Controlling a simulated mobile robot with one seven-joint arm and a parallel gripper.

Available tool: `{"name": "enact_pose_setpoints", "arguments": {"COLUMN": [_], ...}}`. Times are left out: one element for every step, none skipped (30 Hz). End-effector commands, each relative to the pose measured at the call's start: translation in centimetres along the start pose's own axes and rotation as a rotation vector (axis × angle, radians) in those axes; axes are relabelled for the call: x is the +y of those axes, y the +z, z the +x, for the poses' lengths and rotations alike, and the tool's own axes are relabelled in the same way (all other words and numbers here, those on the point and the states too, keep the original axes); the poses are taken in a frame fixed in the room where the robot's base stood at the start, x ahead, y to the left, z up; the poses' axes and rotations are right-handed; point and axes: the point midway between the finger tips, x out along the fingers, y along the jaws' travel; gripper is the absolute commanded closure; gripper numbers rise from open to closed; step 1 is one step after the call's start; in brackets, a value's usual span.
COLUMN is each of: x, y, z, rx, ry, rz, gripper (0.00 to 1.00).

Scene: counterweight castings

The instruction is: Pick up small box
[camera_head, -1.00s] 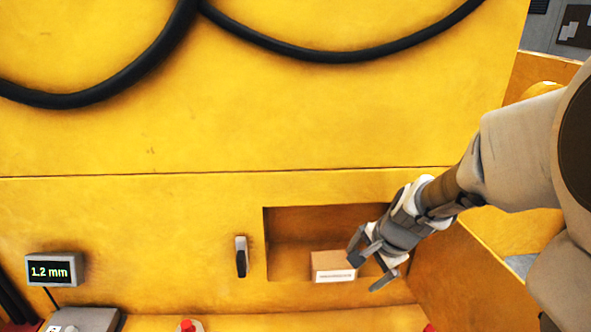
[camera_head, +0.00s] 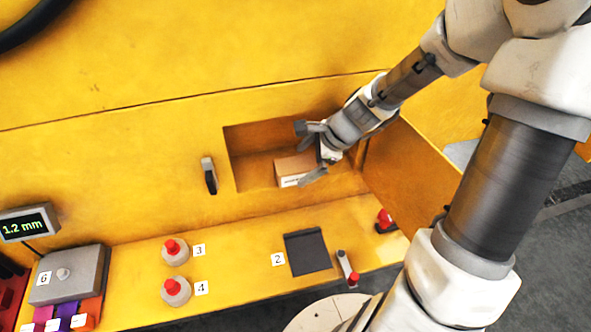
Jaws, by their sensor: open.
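The small box (camera_head: 292,169) is a brown cardboard carton with a white label on its front. It sits on the floor of a rectangular recess (camera_head: 252,171) in the yellow wall. My gripper (camera_head: 308,154) is open at the recess, at the right of the box. Its fingers are spread, one above and one below, and they cover the box's right end in this view. I cannot tell whether a finger touches the box.
A dark handle (camera_head: 209,176) is on the wall left of the recess. A display (camera_head: 28,223) reads 1.2 mm.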

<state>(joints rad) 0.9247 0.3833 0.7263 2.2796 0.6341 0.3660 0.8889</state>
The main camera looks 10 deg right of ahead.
Motion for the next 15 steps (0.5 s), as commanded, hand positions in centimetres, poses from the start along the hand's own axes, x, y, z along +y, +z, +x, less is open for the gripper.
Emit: {"name": "enact_pose_setpoints", "arguments": {"x": [0.1, 0.1, 0.1, 0.1, 0.1, 0.1, 0.1, 0.1, 0.0, 0.0, 0.0, 0.0, 0.0, 0.0, 0.0], "y": [0.1, 0.1, 0.1, 0.1, 0.1, 0.1, 0.1, 0.1, 0.1, 0.1, 0.1, 0.1, 0.1, 0.1, 0.1], "z": [0.6, 0.9, 1.4, 1.8, 2.2, 2.6, 3.0, 3.4, 3.7, 4.0, 4.2, 4.3, 4.4, 4.5, 4.6], "rx": [-0.003, -0.003, -0.004, -0.004, -0.004, -0.003, -0.003, -0.003, -0.003, -0.002, -0.002, -0.001, -0.001, -0.001, 0.0], "ry": [0.003, 0.003, 0.004, 0.004, 0.004, 0.003, 0.003, 0.003, 0.002, 0.002, 0.001, 0.001, 0.001, 0.001, 0.0], "rz": [-0.001, -0.001, -0.001, -0.001, -0.001, -0.001, -0.001, -0.002, -0.002, -0.002, -0.002, -0.002, -0.002, -0.002, -0.002], "gripper": [0.0, 0.0, 0.0, 0.0, 0.0, 0.0, 0.0, 0.0, 0.0, 0.0, 0.0, 0.0, 0.0, 0.0, 0.0]}}
